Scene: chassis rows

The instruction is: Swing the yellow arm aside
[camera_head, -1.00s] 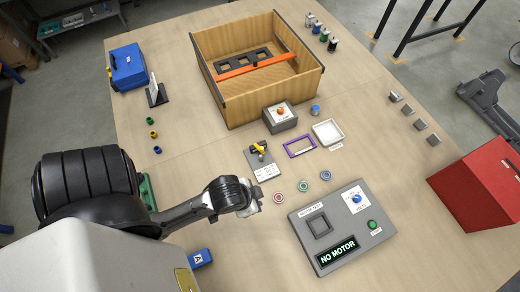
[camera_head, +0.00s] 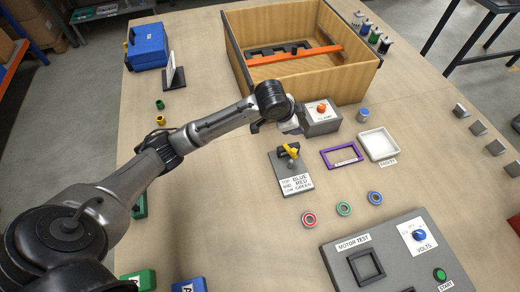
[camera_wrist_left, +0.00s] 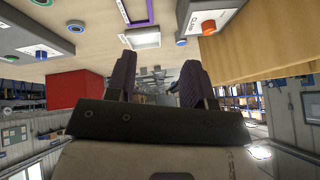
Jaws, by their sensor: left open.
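A small yellow arm (camera_head: 289,151) sits on a black post on a grey plate (camera_head: 284,178) with a printed label, in the middle of the table. My left gripper (camera_head: 291,121) is above and beyond it, beside the grey box with the orange button (camera_head: 321,108), and is apart from the yellow arm. In the left wrist view its two dark fingers (camera_wrist_left: 158,78) are spread with nothing between them. That view also shows the grey button box (camera_wrist_left: 209,14) close by the right finger; the yellow arm cannot be made out there. My right gripper is not in view.
A wooden crate (camera_head: 236,55) with an orange bar (camera_head: 295,56) across it stands behind. A purple frame (camera_head: 341,155), white tray (camera_head: 378,144), coloured rings (camera_head: 344,209) and a motor test panel (camera_head: 395,262) lie to the right. The table left of the yellow arm's plate is mostly clear.

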